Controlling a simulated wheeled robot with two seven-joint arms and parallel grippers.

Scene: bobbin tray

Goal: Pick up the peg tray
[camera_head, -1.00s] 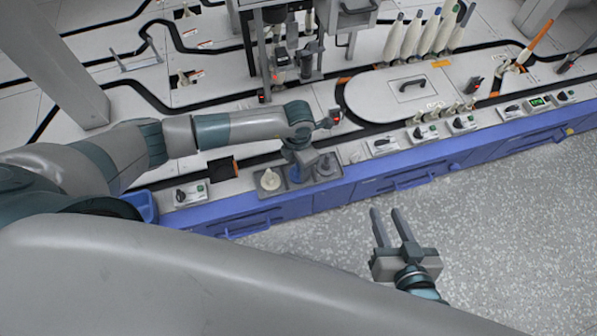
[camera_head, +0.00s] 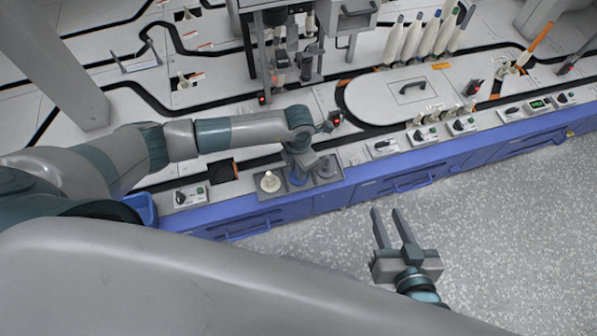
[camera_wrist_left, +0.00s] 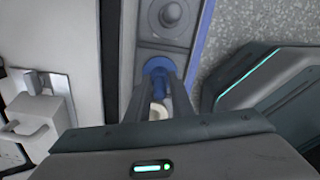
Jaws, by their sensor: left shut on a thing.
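The peg tray (camera_head: 283,184) is a grey, shallow tray at the front edge of the workbench. It bears a pale bobbin on its left peg (camera_head: 269,181), a blue post in the middle (camera_head: 297,178) and a grey peg at the right (camera_head: 326,168). My left gripper (camera_head: 299,168) reaches down over the middle of the tray and is shut on the blue post, which also shows between its fingers in the left wrist view (camera_wrist_left: 160,67). The fingers partly hide the post. My right gripper (camera_head: 391,230) is open and empty over the floor.
The blue workbench front (camera_head: 260,220) runs below the tray. A switch box (camera_head: 191,195) stands left of the tray, and another (camera_head: 383,148) stands right. The speckled floor at right is clear.

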